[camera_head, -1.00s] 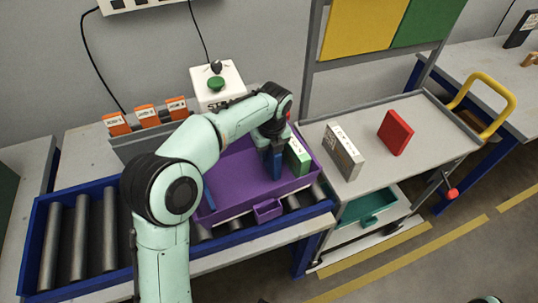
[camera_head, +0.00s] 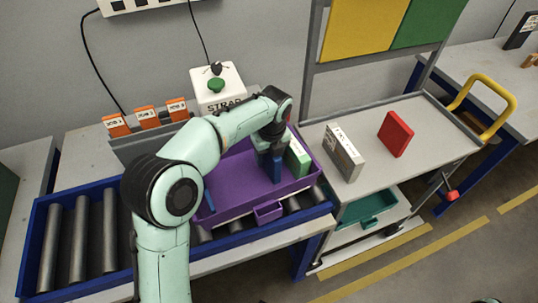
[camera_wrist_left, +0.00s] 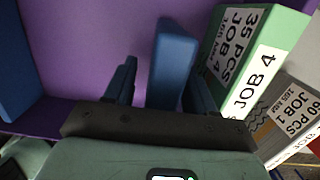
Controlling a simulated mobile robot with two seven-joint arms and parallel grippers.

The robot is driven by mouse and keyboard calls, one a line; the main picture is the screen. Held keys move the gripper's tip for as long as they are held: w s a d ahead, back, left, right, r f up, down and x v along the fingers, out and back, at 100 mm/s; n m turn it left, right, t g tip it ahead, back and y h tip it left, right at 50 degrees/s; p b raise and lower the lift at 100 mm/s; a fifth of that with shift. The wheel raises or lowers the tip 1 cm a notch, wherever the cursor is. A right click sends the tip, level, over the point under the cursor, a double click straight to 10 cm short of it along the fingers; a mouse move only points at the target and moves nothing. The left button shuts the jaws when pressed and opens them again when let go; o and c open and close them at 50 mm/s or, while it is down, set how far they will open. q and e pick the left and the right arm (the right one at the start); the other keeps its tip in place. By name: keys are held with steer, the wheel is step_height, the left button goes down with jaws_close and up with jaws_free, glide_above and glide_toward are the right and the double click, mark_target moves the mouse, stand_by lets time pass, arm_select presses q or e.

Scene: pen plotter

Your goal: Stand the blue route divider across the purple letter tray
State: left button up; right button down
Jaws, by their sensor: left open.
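The purple letter tray (camera_head: 236,172) sits on the roller conveyor. A blue route divider (camera_head: 277,168) stands upright inside it, toward the right, beside a green-and-white block. My left gripper (camera_head: 265,152) is just above and beside this divider. In the left wrist view, the divider (camera_wrist_left: 172,65) rises between the two open fingers of the gripper (camera_wrist_left: 160,82). A gap shows on its left side; the right finger is very close to it, and I cannot tell whether they touch. Another blue piece (camera_head: 209,198) is at the tray's left end, also in the wrist view (camera_wrist_left: 15,65).
The green "JOB 4" block (camera_head: 298,157) stands close to the divider's right. A grey block (camera_head: 343,153) and a red block (camera_head: 396,134) stand on the cart (camera_head: 420,150) to the right. A white box with a green button (camera_head: 217,88) stands behind the tray.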

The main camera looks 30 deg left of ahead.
arm_select(q)
steer(key=r, duration=0.4)
steer(key=r+p, duration=0.1)
steer(key=r, duration=0.2)
steer(key=d+r+p, duration=0.1)
steer(key=r, duration=0.3)
steer(key=shift+s+d+r, duration=0.1)
steer(key=shift+s+r, duration=0.2)
steer(key=shift+s, duration=0.05)
steer(key=shift+s, duration=0.1)
